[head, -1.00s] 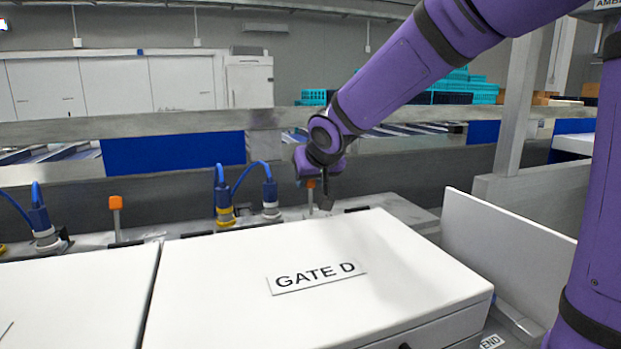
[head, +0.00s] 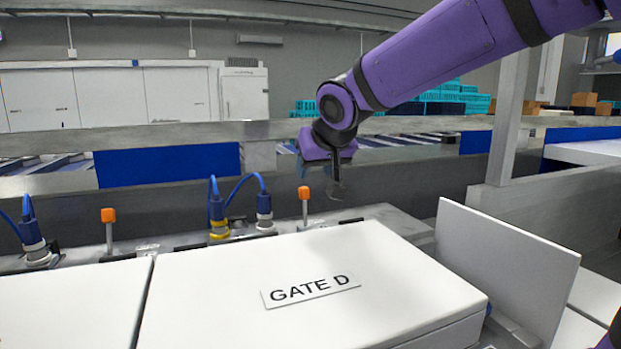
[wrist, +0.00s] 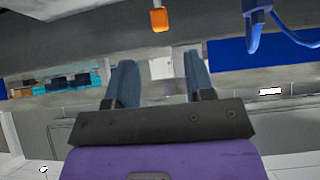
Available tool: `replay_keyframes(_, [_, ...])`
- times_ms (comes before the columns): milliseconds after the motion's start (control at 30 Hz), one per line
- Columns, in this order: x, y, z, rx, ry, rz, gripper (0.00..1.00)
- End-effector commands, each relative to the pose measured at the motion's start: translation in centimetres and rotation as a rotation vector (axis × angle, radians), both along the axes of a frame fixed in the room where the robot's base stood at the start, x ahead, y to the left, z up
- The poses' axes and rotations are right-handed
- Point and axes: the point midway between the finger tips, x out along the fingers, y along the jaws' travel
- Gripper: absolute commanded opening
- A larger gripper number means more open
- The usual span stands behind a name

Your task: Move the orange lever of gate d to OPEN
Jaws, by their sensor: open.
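The orange lever of gate d (head: 304,193) stands upright on a thin grey stem behind the white box with the GATE D label (head: 311,285). In the wrist view the orange lever tip (wrist: 159,19) shows at the top centre, beyond the fingers and apart from them. My gripper (wrist: 160,75) is open and empty, with its two blue-grey fingers spread. In the head view my gripper (head: 334,185) hangs just right of the lever and above the box's back edge; its fingers are hard to make out there.
A second orange lever (head: 108,216) stands further left. Blue cables with plugs (head: 264,202) rise just left of the gate d lever and also show in the wrist view (wrist: 252,20). An upright white panel (head: 505,265) stands right of the box. A grey rail (head: 400,124) runs behind.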

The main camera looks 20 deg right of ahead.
Motion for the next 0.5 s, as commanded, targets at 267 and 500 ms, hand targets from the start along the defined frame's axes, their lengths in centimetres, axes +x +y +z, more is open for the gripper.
replay_keyframes(267, [-1.08,0.0,1.08,0.0,0.0,0.0,0.49])
replay_keyframes(500, [-1.08,0.01,1.07,0.0,0.001,0.0,0.49])
